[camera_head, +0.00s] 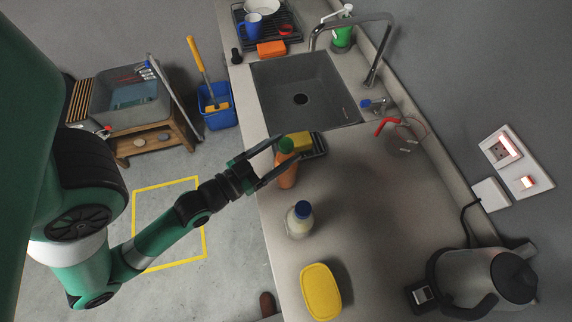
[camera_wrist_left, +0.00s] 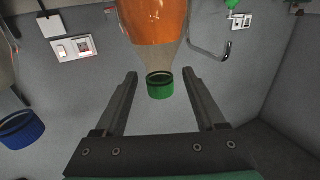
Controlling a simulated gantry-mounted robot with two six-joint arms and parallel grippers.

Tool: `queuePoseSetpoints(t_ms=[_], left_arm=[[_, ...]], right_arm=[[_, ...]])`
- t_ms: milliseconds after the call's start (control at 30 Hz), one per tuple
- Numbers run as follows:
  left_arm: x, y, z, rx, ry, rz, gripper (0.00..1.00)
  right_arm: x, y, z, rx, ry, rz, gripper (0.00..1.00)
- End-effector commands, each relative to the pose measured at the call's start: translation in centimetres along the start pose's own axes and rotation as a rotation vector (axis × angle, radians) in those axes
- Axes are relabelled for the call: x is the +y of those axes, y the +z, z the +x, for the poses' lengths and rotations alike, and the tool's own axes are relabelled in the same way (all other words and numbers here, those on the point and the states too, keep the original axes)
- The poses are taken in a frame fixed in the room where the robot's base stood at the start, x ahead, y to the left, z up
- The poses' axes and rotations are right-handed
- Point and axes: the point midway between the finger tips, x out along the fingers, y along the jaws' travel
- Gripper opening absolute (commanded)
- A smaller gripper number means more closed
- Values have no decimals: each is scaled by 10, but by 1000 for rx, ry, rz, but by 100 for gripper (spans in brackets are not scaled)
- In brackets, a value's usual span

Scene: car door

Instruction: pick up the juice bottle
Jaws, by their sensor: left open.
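The juice bottle (camera_head: 287,168) is orange with a green cap and stands on the counter between the sink and the white bottle. In the left wrist view the juice bottle (camera_wrist_left: 155,22) hangs upside down in the picture, its green cap between the finger lines. My left gripper (camera_head: 274,160) is open, its two fingers reaching to either side of the bottle's upper part in the head view. The left gripper's fingers (camera_wrist_left: 162,85) are apart in the wrist view, and neither visibly touches the bottle. My right gripper is not in view.
A white bottle with a blue cap (camera_head: 299,219) and a yellow container (camera_head: 321,291) stand nearer on the counter (camera_head: 372,210). A yellow sponge (camera_head: 299,141) is close behind the juice bottle. The sink (camera_head: 302,95) lies beyond, and a kettle (camera_head: 485,280) stands at the right.

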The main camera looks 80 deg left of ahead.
Motion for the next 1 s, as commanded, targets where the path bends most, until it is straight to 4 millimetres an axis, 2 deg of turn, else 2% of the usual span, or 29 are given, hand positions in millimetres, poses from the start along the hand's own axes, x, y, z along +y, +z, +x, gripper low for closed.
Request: queuePoseSetpoints(t_ms=[233, 500, 567, 900, 1000], left_arm=[[0, 4, 40, 2, 0, 0, 72], [0, 6, 46, 0, 0, 0, 72], [0, 6, 46, 0, 0, 0, 63], [0, 6, 46, 1, 0, 1, 2], [0, 6, 45, 1, 0, 1, 0]], right_arm=[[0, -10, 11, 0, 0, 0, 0], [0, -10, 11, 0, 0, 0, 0], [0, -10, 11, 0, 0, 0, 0], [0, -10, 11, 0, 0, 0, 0], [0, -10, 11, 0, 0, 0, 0]])
